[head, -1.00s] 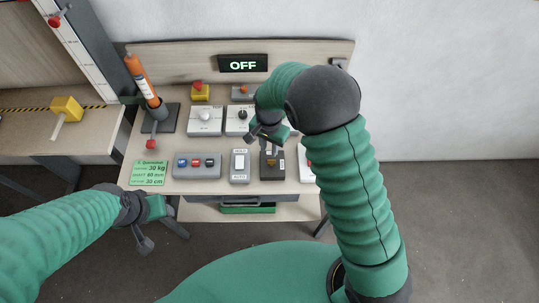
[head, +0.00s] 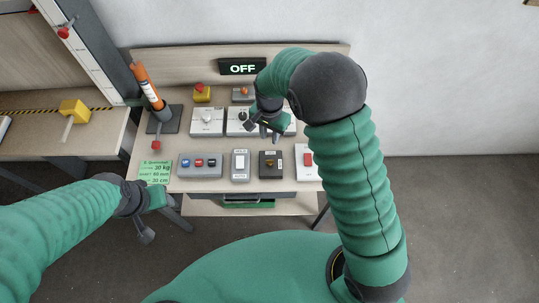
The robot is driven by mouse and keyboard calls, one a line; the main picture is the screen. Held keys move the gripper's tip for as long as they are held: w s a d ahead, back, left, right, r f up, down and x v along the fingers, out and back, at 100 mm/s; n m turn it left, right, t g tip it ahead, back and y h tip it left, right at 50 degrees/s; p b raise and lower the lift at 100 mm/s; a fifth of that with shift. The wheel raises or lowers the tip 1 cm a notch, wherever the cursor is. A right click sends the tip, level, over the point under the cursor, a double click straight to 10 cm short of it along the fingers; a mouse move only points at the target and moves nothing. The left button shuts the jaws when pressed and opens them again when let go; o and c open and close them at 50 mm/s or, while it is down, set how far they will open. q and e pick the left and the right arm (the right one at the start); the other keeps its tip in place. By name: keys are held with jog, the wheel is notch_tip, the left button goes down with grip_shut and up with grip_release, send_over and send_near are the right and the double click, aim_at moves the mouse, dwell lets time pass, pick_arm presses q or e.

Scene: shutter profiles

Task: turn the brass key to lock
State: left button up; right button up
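The dark key-switch box (head: 271,172) stands on the bench at the right of the front row. The brass key (head: 270,162) shows as a small brass spot on its top; its exact angle is too small to read. My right gripper (head: 264,132) is above and behind this box, clear of the key, with its fingers apart and nothing between them. My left gripper (head: 158,217) hangs off the bench's front left edge, fingers apart and empty.
A grey two-position switch (head: 240,166) and a red rocker box (head: 308,161) flank the key box closely. A three-button box (head: 200,166) is farther left. An orange cylinder (head: 146,86) rises at the back left. The sign (head: 242,67) reads OFF.

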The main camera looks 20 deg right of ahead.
notch_tip(320, 180, up, 5)
jog(key=p, duration=0.3)
jog(key=shift+a+f, duration=0.1)
jog(key=shift+p, duration=0.35)
jog(key=shift+d, duration=0.2)
notch_tip(320, 180, up, 17)
jog(key=b, duration=0.4)
jog(key=shift+s+f, duration=0.15)
jog(key=shift+s, duration=0.05)
jog(key=shift+o, duration=0.2)
jog(key=shift+a, duration=0.1)
